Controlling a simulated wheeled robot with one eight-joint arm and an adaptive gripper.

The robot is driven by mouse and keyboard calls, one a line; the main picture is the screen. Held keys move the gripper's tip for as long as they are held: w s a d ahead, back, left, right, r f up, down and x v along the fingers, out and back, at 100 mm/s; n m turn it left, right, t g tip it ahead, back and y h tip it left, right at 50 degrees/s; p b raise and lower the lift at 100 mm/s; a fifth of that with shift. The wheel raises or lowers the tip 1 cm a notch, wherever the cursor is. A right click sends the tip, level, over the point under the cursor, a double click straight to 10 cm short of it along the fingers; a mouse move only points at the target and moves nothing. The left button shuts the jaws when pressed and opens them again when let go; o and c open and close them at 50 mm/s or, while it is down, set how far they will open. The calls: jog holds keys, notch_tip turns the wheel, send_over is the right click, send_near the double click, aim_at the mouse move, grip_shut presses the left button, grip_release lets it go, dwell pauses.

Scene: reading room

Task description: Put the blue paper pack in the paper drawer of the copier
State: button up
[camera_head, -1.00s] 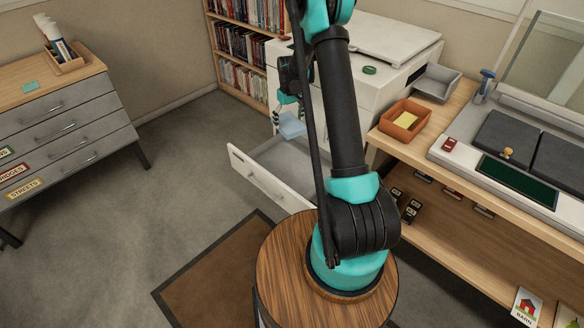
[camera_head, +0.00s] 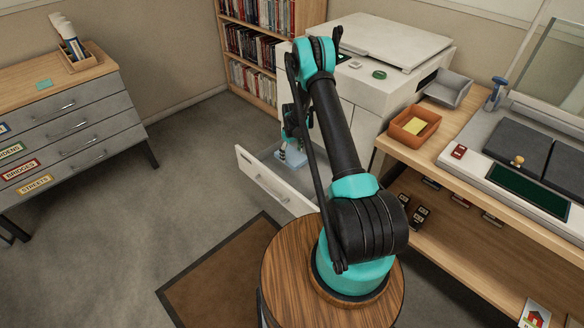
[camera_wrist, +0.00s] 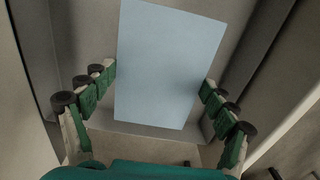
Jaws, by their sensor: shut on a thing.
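The blue paper pack (camera_head: 293,158) is held low in the open paper drawer (camera_head: 262,180) of the white copier (camera_head: 372,92). In the wrist view the pack (camera_wrist: 168,65) is a pale blue rectangle, slightly turned against the drawer walls. My gripper (camera_head: 290,143) points down over the drawer, its green fingers on both sides of the pack; in the wrist view my gripper (camera_wrist: 160,92) is shut on it. I cannot tell whether the pack touches the drawer floor. My arm hides part of the drawer and the copier front.
A bench with an orange tray (camera_head: 414,125) and a grey tray (camera_head: 449,88) stands right of the copier. A bookshelf (camera_head: 248,45) is behind it. A grey drawer cabinet (camera_head: 75,135) stands at the left. The floor between cabinet and drawer is clear.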

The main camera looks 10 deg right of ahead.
aim_at(292, 172)
notch_tip(292, 172, down, 9)
jog(key=shift+r, duration=0.1)
dwell(0.4)
jog(key=shift+f, duration=0.2)
jog(key=o, duration=1.3)
jog(key=shift+r, duration=0.1)
